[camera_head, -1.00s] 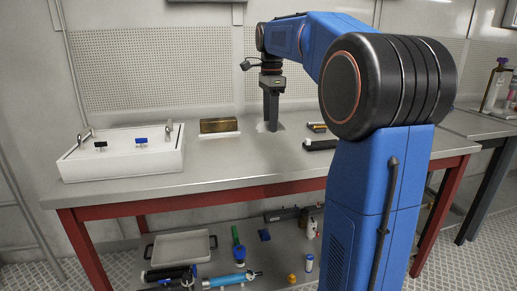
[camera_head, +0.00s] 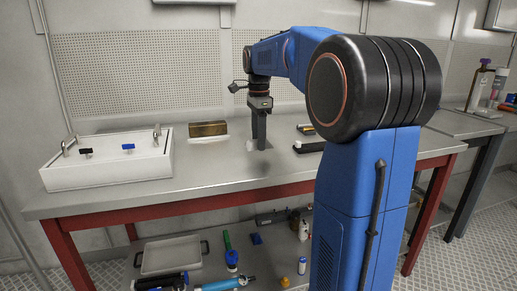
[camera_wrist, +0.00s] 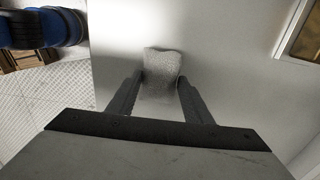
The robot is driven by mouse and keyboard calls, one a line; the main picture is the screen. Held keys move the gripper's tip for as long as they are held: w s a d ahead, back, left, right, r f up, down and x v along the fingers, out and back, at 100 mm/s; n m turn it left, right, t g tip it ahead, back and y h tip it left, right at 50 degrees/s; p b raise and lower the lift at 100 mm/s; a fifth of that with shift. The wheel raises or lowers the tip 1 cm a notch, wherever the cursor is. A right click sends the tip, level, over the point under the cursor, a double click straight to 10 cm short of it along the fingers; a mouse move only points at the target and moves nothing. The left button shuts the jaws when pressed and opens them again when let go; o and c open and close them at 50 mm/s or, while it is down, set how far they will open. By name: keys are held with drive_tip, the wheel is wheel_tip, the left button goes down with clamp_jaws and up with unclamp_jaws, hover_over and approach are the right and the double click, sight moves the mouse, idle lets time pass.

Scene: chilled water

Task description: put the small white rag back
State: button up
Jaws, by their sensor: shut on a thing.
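The small white rag (camera_wrist: 161,66) shows in the wrist view as a pale, crumpled, speckled piece between the two fingers. My gripper (camera_wrist: 160,82) is shut on it. In the head view my gripper (camera_head: 261,145) points straight down over the grey worktop, right of the brass-coloured block. Only a small white bit of the rag (camera_head: 250,145) shows there, beside the fingers. A dark patch lies on the worktop just below; I cannot tell whether the rag touches the surface.
A brass-coloured block (camera_head: 208,129) sits on something white at the back. A white sink unit (camera_head: 108,172) with taps stands left. Dark tools (camera_head: 308,147) lie right of my gripper. The worktop's (camera_head: 200,172) front middle is clear. A lower shelf holds a tray (camera_head: 170,255) and tools.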

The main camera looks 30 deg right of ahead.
drive_tip(key=shift+f, duration=1.75)
drive_tip(key=shift+f, duration=0.25)
drive_tip(key=o, duration=1)
wheel_tip(320, 180, up, 18)
drive_tip(key=f, duration=0.1)
drive_tip(key=s+a+f+n+t, duration=0.1)
drive_tip(key=s+a+f+n, duration=0.4)
drive_tip(key=s, duration=0.2)
drive_tip(key=s+a+f+n+t, duration=0.1)
drive_tip(key=s+a+f+n, duration=0.4)
drive_tip(key=s+a, duration=0.15)
drive_tip(key=s+a+f+n+t, duration=0.1)
drive_tip(key=s+a+f+n, duration=0.1)
drive_tip(key=s+f+n, duration=0.3)
drive_tip(key=s+a+f+n+t, duration=0.1)
drive_tip(key=s+a+f+n, duration=0.1)
drive_tip(key=s+f+n, duration=0.4)
drive_tip(key=s+f, duration=0.5)
drive_tip(key=f, duration=0.3)
drive_tip(key=shift+s+a+f+t, duration=0.25)
drive_tip(key=shift+s+a+t, duration=0.05)
drive_tip(key=shift+s+t, duration=0.1)
